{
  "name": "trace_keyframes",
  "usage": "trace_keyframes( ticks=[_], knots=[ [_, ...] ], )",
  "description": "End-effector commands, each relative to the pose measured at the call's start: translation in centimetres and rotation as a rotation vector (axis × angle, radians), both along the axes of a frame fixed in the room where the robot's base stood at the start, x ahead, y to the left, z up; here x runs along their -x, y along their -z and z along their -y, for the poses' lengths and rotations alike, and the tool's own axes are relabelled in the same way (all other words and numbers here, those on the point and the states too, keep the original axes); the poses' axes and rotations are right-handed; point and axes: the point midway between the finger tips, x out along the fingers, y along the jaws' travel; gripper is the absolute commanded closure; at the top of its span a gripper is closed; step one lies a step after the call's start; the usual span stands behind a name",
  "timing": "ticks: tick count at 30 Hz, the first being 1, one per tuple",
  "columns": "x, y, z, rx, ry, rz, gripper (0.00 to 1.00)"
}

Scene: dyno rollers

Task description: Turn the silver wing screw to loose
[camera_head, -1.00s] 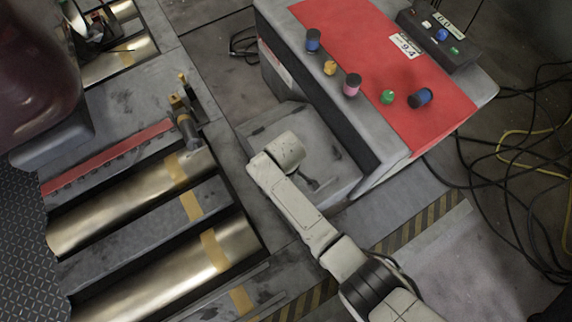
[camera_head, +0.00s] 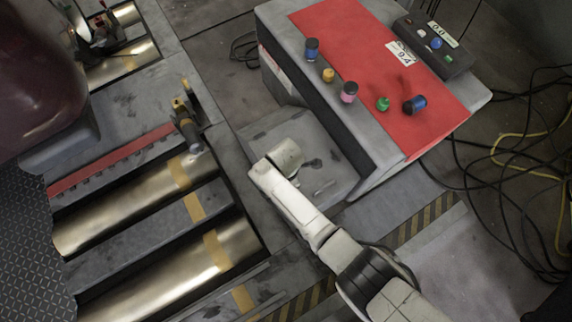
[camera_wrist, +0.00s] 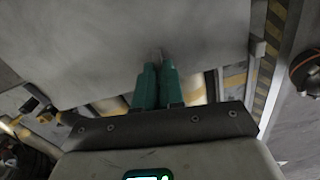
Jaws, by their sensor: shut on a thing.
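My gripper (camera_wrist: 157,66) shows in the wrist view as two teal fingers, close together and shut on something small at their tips. A small dull grey-brown piece, which I take for the silver wing screw (camera_wrist: 157,53), shows at the fingertips against a large pale grey surface (camera_wrist: 90,45). The fingers cover most of it, so its wings and angle cannot be made out. In the head view, my pale arm reaches over the low grey block beside the red-topped console. The gripper and the screw are hidden there.
The red-topped console (camera_head: 432,118) carries several coloured knobs and a control box (camera_head: 436,47). The low grey block (camera_head: 262,130) adjoins it. Metal rollers (camera_head: 130,215) lie in the floor at left. A dark red vehicle (camera_head: 40,70) stands at upper left. Cables (camera_head: 520,185) lie at right.

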Motion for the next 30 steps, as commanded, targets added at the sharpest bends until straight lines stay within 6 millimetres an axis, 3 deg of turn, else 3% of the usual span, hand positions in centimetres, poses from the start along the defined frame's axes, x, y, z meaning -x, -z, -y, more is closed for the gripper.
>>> trace_keyframes(
  ticks=[10,25,26,30],
  knots=[
    [-0.02,-0.07,-0.10,-0.002,-0.124,0.001,1.00],
    [-0.01,-0.04,-0.12,-0.003,-0.140,0.001,1.00],
    [-0.02,-0.05,-0.12,-0.003,-0.140,0.001,0.90],
    [-0.01,-0.04,-0.08,-0.002,-0.139,0.001,0.76]
  ],
)
